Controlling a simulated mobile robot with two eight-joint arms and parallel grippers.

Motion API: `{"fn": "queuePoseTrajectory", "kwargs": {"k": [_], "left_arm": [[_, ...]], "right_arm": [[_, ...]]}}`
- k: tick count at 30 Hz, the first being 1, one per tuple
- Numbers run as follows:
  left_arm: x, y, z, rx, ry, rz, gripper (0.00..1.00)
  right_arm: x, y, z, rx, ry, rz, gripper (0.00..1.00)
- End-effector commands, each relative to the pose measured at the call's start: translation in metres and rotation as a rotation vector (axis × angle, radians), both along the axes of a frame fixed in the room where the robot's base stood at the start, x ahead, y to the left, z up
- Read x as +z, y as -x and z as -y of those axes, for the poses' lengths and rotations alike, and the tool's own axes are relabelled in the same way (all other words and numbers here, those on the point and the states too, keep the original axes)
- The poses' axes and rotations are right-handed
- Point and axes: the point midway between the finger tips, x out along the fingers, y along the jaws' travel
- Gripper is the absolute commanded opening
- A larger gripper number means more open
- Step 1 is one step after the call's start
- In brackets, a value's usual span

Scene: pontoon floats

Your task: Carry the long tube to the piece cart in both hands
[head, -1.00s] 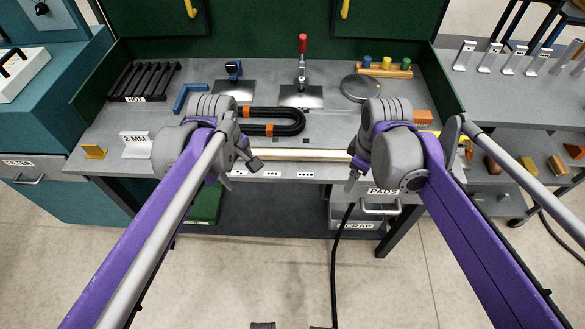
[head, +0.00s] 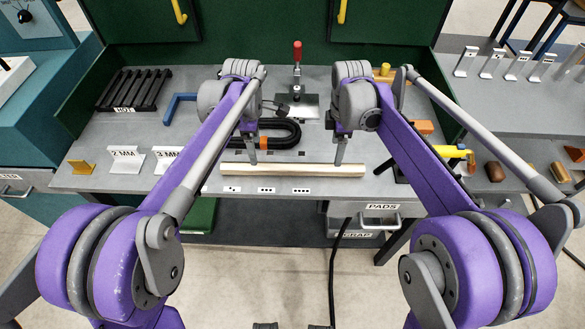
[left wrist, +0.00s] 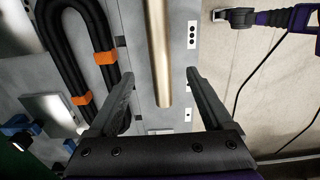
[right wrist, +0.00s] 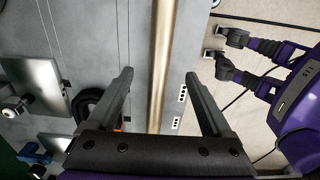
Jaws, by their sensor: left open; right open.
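The long tube (head: 292,170) is a pale brass-coloured rod lying along the front edge of the grey bench. My left gripper (head: 252,160) is open above the tube's left part. In the left wrist view the tube (left wrist: 158,55) runs between the spread fingers and its end shows there. My right gripper (head: 338,161) is open above the tube's right part. In the right wrist view the tube (right wrist: 162,70) passes between the spread fingers. Both grippers are empty. A grey table (head: 510,115) at the right bears stands and small pieces; I cannot tell whether it is the piece cart.
A black hose loop (head: 285,125) with orange clips lies behind the tube. A red-handled clamp (head: 297,75) stands further back. Plates marked 2 MM (head: 125,160) and 3 MM (head: 167,158) stand at left. A yellow tool (head: 453,152) lies at right.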

Motion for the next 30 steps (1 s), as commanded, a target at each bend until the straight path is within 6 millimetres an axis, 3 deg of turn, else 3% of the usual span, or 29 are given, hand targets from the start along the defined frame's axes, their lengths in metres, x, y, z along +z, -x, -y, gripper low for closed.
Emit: {"fn": "queuePoseTrajectory", "kwargs": {"k": [9,15,28,30], "left_arm": [[-0.058,0.000,0.000,0.000,0.000,0.000,0.84],[-0.082,0.000,0.000,-0.001,0.000,0.000,0.84],[-0.091,0.000,0.000,-0.001,0.000,0.000,0.84],[-0.091,0.000,0.000,-0.001,0.000,0.000,0.73]], "right_arm": [[-0.058,0.000,0.000,-0.001,0.000,0.000,0.84],[-0.082,0.000,0.000,-0.001,0.000,0.000,0.84],[-0.091,0.000,0.000,-0.001,0.000,0.000,0.84],[-0.091,0.000,0.000,-0.001,0.000,0.000,0.73]]}}
